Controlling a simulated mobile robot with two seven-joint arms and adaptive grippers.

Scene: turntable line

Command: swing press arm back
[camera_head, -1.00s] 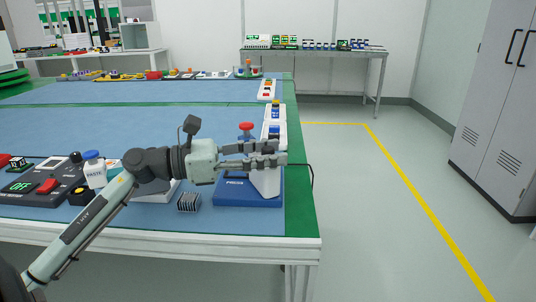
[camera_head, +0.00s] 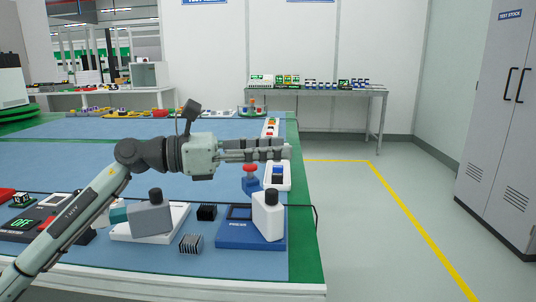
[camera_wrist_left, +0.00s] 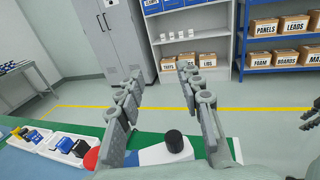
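The blue press base (camera_head: 237,235) stands near the table's right front corner. Its white arm (camera_head: 268,217) with a black knob (camera_head: 271,197) stands tilted at the right of the base. It also shows in the wrist view, where the white arm (camera_wrist_left: 163,154) and black knob (camera_wrist_left: 174,141) are low between the fingers. My left gripper (camera_head: 283,149) is above and apart from the press, pointing right. Its fingers (camera_wrist_left: 158,105) stand apart with nothing between their tips. A dark jointed part at the wrist view's right edge looks like my right gripper (camera_wrist_left: 312,125); its fingers are unclear.
A red-topped blue piece (camera_head: 251,180) stands behind the press, beside a white tray (camera_head: 287,182). A grey block with a black knob (camera_head: 150,215) and a ridged block (camera_head: 190,243) lie left of the press. The floor right of the table is clear.

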